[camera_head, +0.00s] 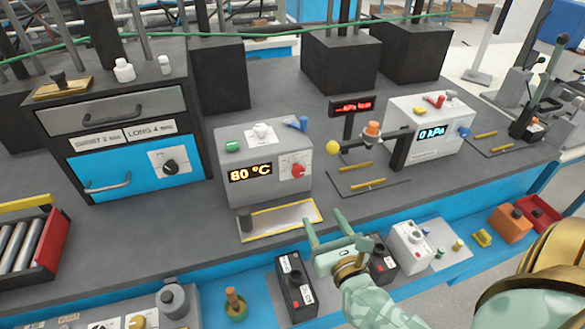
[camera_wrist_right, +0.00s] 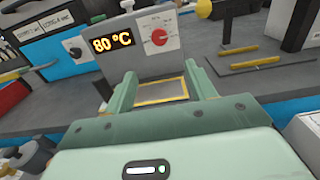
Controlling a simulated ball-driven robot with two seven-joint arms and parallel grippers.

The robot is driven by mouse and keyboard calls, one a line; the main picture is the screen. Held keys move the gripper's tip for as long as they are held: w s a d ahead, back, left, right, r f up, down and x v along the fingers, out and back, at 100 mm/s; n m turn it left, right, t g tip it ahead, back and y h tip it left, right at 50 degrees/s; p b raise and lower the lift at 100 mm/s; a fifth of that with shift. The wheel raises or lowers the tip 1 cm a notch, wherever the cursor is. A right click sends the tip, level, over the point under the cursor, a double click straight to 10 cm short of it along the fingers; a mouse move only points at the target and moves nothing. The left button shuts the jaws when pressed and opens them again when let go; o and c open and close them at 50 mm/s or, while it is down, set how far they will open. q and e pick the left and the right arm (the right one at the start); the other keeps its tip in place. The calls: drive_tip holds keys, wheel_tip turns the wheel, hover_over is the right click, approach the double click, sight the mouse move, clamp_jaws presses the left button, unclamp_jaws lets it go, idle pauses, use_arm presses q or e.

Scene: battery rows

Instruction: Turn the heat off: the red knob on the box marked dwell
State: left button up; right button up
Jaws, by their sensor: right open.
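The grey box (camera_head: 262,163) stands in the middle of the bench with a lit display reading 80 °C. Its red knob (camera_head: 298,171) is on a white dial plate at the right of the front face; the knob also shows in the right wrist view (camera_wrist_right: 159,37). I cannot read a dwell marking on the box. My right gripper (camera_head: 326,230) is open and empty, in front of and below the box, apart from the knob. In the right wrist view its two fingers (camera_wrist_right: 164,92) point toward the box front. My left gripper is not in view.
A yellow-edged tray (camera_head: 280,236) lies before the box. A drawer cabinet (camera_head: 118,135) with a black knob stands left. A kPa box (camera_head: 432,127) and a stand with an orange knob (camera_head: 372,129) are right. Small black units (camera_head: 296,287) line the lower front.

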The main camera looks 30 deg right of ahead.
sight(299, 174)
drive_tip(key=x, duration=1.5)
drive_tip(key=shift+w+d, duration=0.2)
drive_tip(key=shift+w, duration=0.2)
drive_tip(key=shift+r, duration=0.1)
drive_tip(key=c, duration=1)
